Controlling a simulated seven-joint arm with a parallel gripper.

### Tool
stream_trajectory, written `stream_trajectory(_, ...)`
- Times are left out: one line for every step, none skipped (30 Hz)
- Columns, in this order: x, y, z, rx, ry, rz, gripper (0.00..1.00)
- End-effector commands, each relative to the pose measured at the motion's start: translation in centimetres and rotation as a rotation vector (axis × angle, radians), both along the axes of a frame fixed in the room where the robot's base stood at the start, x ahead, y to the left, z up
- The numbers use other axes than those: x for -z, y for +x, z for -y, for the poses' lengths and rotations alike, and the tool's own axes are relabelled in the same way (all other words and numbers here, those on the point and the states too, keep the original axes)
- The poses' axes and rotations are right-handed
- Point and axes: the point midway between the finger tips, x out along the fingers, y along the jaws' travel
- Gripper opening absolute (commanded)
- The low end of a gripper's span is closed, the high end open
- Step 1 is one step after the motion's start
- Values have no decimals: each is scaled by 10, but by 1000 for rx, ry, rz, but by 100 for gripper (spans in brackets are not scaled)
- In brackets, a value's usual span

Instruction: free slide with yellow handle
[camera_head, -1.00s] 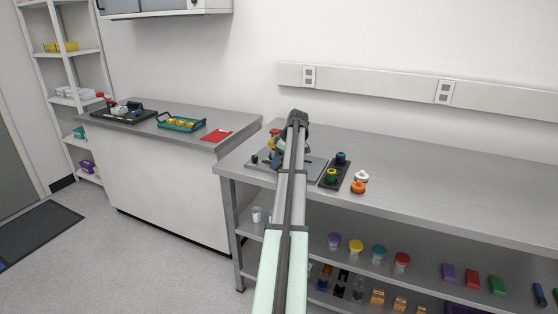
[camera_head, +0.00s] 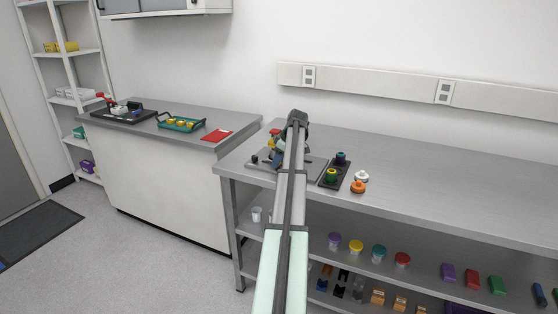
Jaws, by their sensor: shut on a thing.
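A grey instrument plate (camera_head: 310,170) lies at the left end of the metal bench, largely behind my arm. Small parts stand on it, with a red and a yellow piece (camera_head: 272,144) showing just left of my arm. I cannot tell whether the yellow bit is the slide's handle. My gripper (camera_head: 276,158) is over the plate, beside these parts and partly hidden by my arm. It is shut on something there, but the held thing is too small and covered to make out.
Right of the plate, a black tray (camera_head: 335,174) holds a green-and-yellow knobbed piece and a dark blue one. A white piece (camera_head: 361,176) and an orange one (camera_head: 358,187) stand beside it. The bench's right side (camera_head: 460,190) is clear. A side counter holds a teal tray (camera_head: 181,125).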

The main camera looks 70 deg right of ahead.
Motion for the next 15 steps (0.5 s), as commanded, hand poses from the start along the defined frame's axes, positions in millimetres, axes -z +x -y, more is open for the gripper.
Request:
stream_trajectory(0,0,-1,16,-1,1,16)
stream_trajectory(0,0,-1,29,-1,1,16)
stream_trajectory(0,0,-1,47,-1,1,16)
stream_trajectory(0,0,-2,64,-1,1,16)
stream_trajectory(0,0,-2,82,-1,0,16)
stream_trajectory(0,0,-2,109,-1,0,16)
stream_trajectory(0,0,-2,132,-2,0,16)
stream_trajectory(0,0,-3,154,-1,0,16)
stream_trajectory(0,0,-3,188,-1,1,16)
stream_trajectory(0,0,-3,214,-1,1,16)
stream_trajectory(0,0,-3,242,-2,1,16)
stream_trajectory(0,0,-4,279,-1,0,16)
stream_trajectory(0,0,-4,307,-3,1,16)
stream_trajectory(0,0,-4,336,-1,1,16)
stream_trajectory(0,0,-4,374,-1,0,16)
